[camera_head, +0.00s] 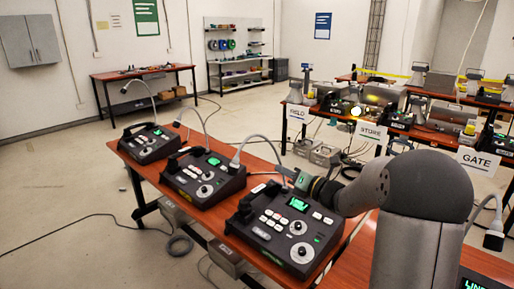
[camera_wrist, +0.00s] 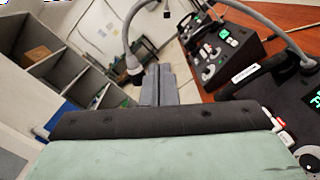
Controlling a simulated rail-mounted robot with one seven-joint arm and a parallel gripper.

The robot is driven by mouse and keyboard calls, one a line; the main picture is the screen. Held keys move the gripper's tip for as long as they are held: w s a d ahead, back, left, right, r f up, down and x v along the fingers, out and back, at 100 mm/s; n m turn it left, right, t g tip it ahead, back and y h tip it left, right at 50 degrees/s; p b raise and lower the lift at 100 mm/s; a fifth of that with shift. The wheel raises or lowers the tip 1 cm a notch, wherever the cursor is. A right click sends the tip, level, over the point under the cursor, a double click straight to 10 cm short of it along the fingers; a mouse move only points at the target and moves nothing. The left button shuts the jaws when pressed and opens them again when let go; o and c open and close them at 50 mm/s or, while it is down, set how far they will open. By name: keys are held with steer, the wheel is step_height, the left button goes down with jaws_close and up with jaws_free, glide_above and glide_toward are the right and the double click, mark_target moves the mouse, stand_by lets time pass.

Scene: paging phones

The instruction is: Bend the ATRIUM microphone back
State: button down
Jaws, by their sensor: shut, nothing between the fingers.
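Three dark paging phones with gooseneck microphones stand on a red-brown table. I cannot read which is ATRIUM. The near phone (camera_head: 285,228) has a lit green display; its grey gooseneck (camera_head: 262,138) arches left, with the microphone head (camera_head: 236,163) hanging low. My gripper (camera_head: 284,172) is shut and empty above the near phone's back edge, close to that gooseneck. In the wrist view, the shut fingers (camera_wrist: 158,86) point just right of a hanging dark microphone head (camera_wrist: 133,66), without visible contact. A white label (camera_wrist: 245,75) there is too small to read.
The middle phone (camera_head: 205,178) and far phone (camera_head: 148,142) stand to the left, each with its own gooseneck. Another table on the right carries more devices and FIELD, STORE and GATE signs (camera_head: 373,132). Cables lie on the floor; the floor at left is mostly free.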

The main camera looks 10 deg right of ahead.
steer(key=w+a+r+p, duration=0.1)
steer(key=w+a+p, duration=0.1)
steer(key=w, duration=0.3)
steer(key=w+a+r+p, duration=0.2)
steer(key=w, duration=0.3)
steer(key=shift+a+r, duration=0.2)
steer(key=shift+r, duration=0.05)
steer(key=shift+w, duration=0.1)
